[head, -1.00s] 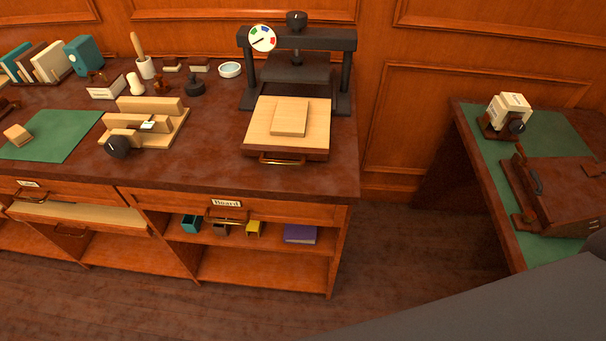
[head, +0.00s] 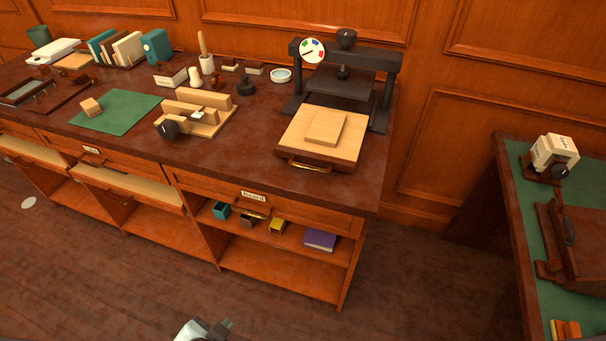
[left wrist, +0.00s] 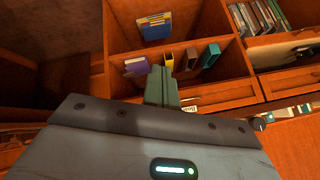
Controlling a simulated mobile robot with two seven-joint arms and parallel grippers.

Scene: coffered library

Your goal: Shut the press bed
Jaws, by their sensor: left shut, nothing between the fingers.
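The press bed (head: 295,142) is a pale wooden slab with a brass handle (head: 309,165) on its front edge. It is pulled out toward the front of the bench, in front of the black press (head: 345,78). A smaller wooden board (head: 326,127) lies on it. My left gripper (head: 222,326) shows at the bottom edge of the head view, low over the floor and well away from the bed. It is shut and empty; its fingers (left wrist: 161,88) also show in the left wrist view, pointing toward the bench's shelves. My right gripper is not in view.
The bench (head: 225,165) holds a wooden jig (head: 200,112), a green mat (head: 117,111), books and small tools. Drawers at its left front stand partly open (head: 125,185). A second table (head: 510,200) stands at the right. The floor before the bench is clear.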

